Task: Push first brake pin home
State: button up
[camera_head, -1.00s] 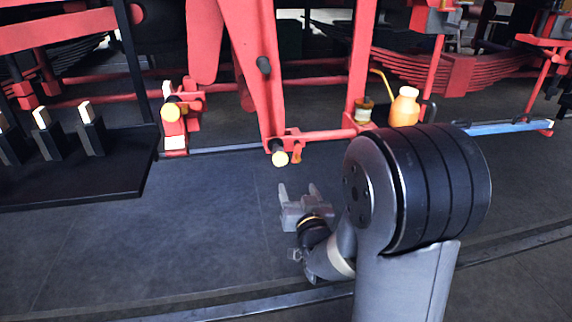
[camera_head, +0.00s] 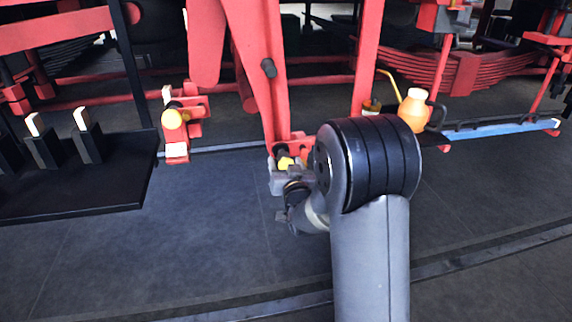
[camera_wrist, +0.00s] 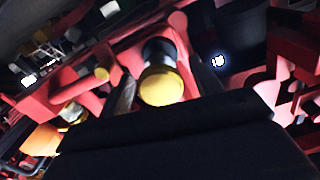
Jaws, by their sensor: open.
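A brake pin with a yellow head (camera_head: 286,162) sits at the lower end of the red brake hanger (camera_head: 262,85). In the wrist view its yellow round head (camera_wrist: 162,87) faces me, with a dark collar behind it, near the red linkage. My gripper (camera_head: 284,172) is open and is right at this pin. In the wrist view the two dark fingers of my gripper (camera_wrist: 163,92) stand on either side of the head, with a gap showing at the right. Contact cannot be told. Another yellow-headed pin (camera_head: 173,118) shows in a red bracket further left.
An orange oil can (camera_head: 413,110) stands right of the hanger, beyond my arm. A black rack (camera_head: 95,198) with several upright blocks is at left. A blue bar (camera_head: 500,129) lies at right. The dark floor (camera_head: 200,240) in front is clear.

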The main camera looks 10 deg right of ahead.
aim_at(282, 154)
grip_shut()
jog(key=shift+w+f+b, duration=0.1)
jog(key=shift+w+b, duration=0.85)
jog(key=shift+w, duration=0.3)
jog(key=shift+w+r, duration=0.15)
jog(key=shift+r, duration=0.15)
